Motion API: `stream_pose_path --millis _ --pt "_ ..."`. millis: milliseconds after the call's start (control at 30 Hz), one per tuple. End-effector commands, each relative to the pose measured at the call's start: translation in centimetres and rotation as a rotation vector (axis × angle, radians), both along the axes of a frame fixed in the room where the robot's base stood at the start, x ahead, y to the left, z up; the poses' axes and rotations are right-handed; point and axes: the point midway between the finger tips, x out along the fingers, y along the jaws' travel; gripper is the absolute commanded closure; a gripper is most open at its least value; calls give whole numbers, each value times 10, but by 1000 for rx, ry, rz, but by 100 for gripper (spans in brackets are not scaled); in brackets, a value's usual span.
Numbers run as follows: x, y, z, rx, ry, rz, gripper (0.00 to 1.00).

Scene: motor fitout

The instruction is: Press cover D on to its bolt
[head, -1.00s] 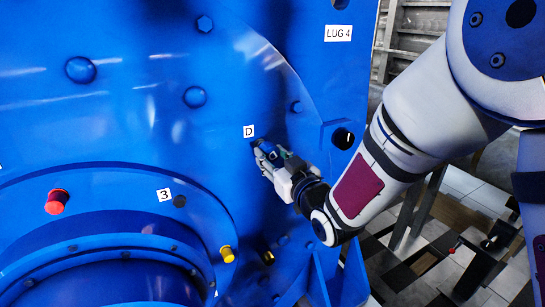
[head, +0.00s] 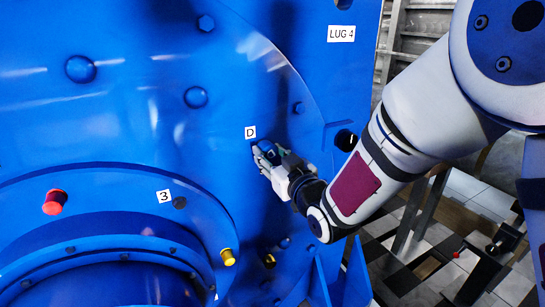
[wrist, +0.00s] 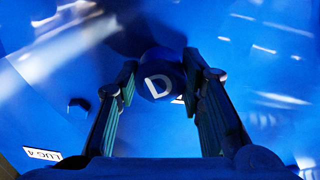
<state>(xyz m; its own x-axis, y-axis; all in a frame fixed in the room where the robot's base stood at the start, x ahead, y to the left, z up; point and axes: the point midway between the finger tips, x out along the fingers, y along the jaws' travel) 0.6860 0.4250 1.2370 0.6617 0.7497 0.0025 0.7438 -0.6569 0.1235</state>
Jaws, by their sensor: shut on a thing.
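Cover D (wrist: 158,82) is a round dark blue cap with a white letter D on its face. It sits between the two fingers of my gripper (wrist: 162,76) in the wrist view, which are shut on it. In the head view my gripper (head: 265,156) is at the blue motor face, just below the white D label (head: 250,132). Cover D shows there only as a small blue patch between the fingers. The bolt is hidden behind the cover and fingers. I cannot tell whether the cover touches it.
Blue domed covers (head: 196,97) dot the motor face. A red cap (head: 55,202), a dark bolt by label 3 (head: 180,202) and a yellow cap (head: 228,257) are on the round flange. A lug with a dark hole (head: 345,140) stands right of my gripper.

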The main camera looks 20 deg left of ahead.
Motion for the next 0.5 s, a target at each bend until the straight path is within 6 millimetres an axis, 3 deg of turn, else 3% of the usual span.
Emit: stream_pose_path --millis 500 --pt "8 9 0 1 -1 0 79"
